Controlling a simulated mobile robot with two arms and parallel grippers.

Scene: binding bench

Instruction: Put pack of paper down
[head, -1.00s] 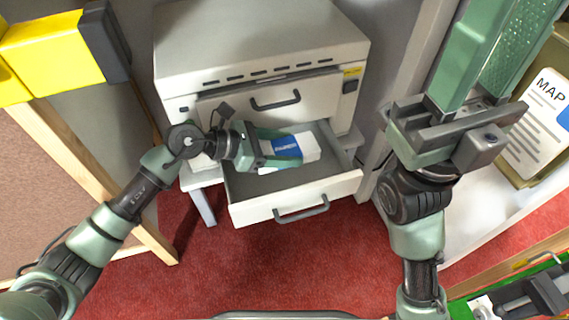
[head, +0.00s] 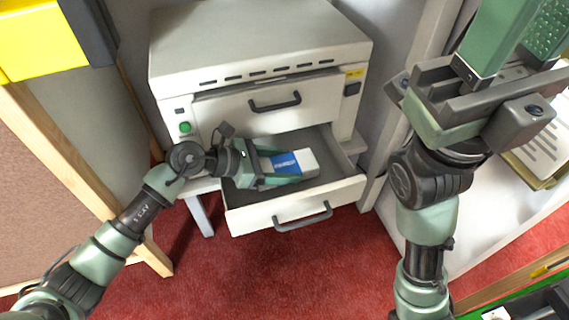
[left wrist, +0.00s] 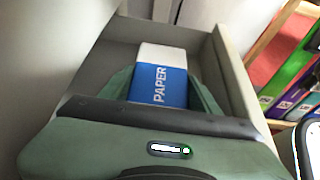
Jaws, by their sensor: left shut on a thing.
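The pack of paper (head: 309,160) is a white block with a blue label, seen inside the open lower drawer (head: 338,190) of the cream machine. My left gripper (head: 284,165) has a finger on each side of it and is shut on it. In the left wrist view the pack (left wrist: 165,55) lies between the two green fingers, its label reading PAPER. I cannot tell whether its underside touches the drawer floor. My right gripper (head: 520,45) is raised at the upper right, fingers apart and empty, tips cut off by the frame.
The cream machine (head: 255,50) has a closed upper drawer (head: 300,108) above the open one. A wooden-framed board (head: 75,165) stands left, and a yellow block (head: 40,40) is at upper left. A white surface (head: 475,205) lies right. Red carpet (head: 330,265) lies in front.

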